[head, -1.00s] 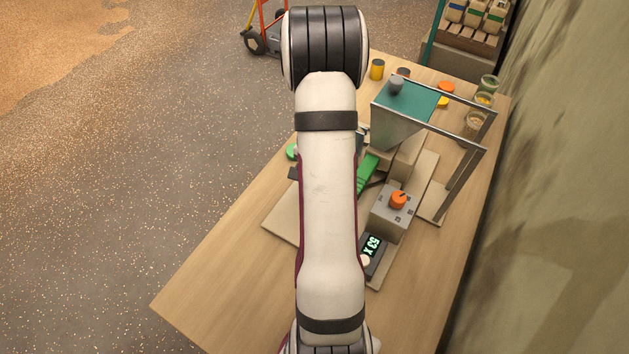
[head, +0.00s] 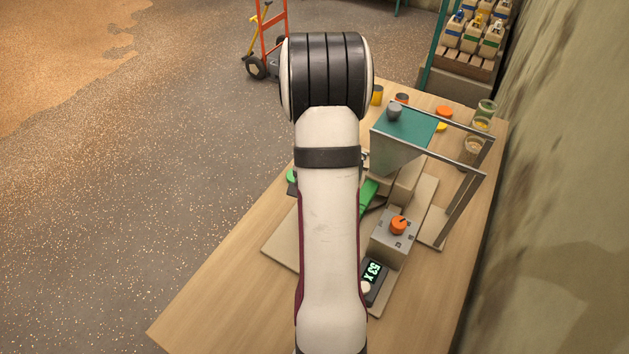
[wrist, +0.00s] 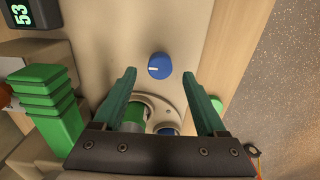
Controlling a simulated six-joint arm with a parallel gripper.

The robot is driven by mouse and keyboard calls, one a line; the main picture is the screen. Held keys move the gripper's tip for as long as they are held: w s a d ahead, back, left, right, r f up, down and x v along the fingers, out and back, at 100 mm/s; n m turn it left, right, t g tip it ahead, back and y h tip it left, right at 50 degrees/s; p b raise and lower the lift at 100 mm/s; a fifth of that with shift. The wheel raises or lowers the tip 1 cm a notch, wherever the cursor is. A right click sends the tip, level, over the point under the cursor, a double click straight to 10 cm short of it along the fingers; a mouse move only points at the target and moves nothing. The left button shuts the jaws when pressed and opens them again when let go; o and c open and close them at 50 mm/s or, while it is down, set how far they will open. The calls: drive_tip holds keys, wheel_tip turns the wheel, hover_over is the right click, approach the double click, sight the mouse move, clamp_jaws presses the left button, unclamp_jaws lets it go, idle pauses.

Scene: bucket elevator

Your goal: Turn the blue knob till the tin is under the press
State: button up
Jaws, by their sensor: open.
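The blue knob (wrist: 159,66), with a pale pointer line, shows in the wrist view on a beige panel. My gripper (wrist: 160,75) is open, and its two green fingers stand on either side of the knob in the picture; no contact is visible. A round cream-rimmed part (wrist: 165,103) lies below the knob, partly hidden by my gripper. It holds a green and pale cylinder (wrist: 132,122), perhaps the tin, and something blue. I cannot make out the press with certainty. In the head view my arm hides the knob and my gripper.
A stepped green part (wrist: 50,105) stands left of my gripper in the wrist view. In the head view, a grey box with an orange knob (head: 398,225), a display (head: 373,280) and a metal frame with a teal hopper (head: 408,130) stand on the wooden table (head: 230,310). The front table area is clear.

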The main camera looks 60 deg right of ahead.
wheel_tip(320, 180, up, 13)
idle(0.3)
